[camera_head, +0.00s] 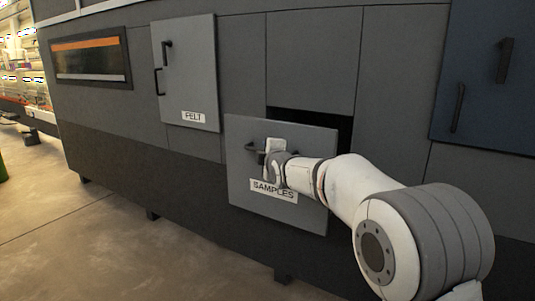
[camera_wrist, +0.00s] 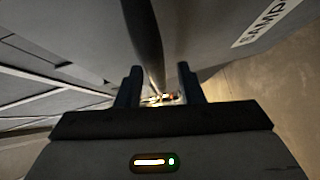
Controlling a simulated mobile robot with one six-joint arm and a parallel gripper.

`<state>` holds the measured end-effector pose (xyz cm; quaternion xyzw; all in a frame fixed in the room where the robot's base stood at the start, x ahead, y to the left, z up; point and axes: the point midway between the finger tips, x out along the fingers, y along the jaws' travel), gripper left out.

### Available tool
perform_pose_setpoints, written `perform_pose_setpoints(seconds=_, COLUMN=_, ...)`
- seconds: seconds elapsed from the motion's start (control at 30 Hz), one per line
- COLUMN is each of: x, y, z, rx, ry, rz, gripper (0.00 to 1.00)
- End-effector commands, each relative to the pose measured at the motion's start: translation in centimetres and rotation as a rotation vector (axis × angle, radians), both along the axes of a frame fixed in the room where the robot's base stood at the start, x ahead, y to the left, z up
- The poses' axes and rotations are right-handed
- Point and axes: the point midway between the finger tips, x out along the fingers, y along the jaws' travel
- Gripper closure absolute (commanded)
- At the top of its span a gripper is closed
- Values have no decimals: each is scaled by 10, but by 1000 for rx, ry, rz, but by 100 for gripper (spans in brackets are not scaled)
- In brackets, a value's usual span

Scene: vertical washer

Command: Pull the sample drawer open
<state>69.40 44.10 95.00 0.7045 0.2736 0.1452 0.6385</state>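The sample drawer (camera_head: 240,182), a grey front with a white "SAMPLES" label (camera_head: 273,191), stands out from the machine, with a dark opening above and behind it. Its dark handle (camera_head: 250,148) is partly hidden by my gripper (camera_head: 262,158), which is at the drawer front. In the wrist view, my gripper's two dark fingers (camera_wrist: 160,85) stand apart, with a gap between them. The dark handle bar (camera_wrist: 146,35) runs down toward that gap. I see no clear contact of both fingers with the bar. Part of the label (camera_wrist: 265,22) shows at the upper right.
A blue panel (camera_head: 490,85) with two handles is at the right. Bare floor (camera_head: 60,215) lies in front at the left.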

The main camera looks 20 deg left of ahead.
Motion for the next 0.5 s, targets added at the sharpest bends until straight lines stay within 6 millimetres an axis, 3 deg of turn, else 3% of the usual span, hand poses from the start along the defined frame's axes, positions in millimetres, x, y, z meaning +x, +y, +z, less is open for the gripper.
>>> perform_pose_setpoints(seconds=0.5, x=-56, y=-39, z=11, rx=1, ry=-1, rz=1, gripper=66)
